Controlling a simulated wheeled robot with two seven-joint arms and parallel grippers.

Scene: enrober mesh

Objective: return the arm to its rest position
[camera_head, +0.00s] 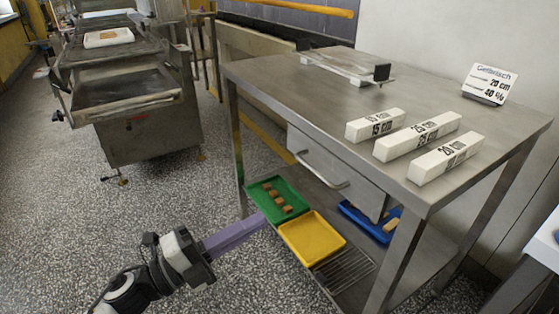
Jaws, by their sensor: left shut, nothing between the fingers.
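My left arm comes in from the lower left of the head view. Its gripper (262,219) is shut and empty, its purple fingers pointing right toward the green tray (261,187) on the table's lower shelf. The fingertips look close to the near edge of that tray; I cannot tell whether they touch it. Several small brown pieces (281,199) lie in the green tray. My right arm and gripper are not in view.
A steel table (300,92) carries three white labelled boxes (446,158), a sign (486,84) and a flat plate device (345,62). Its shelf holds a yellow tray (311,240), a wire rack (343,270) and a blue tray (365,222). A steel machine (150,140) stands left; speckled floor between is clear.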

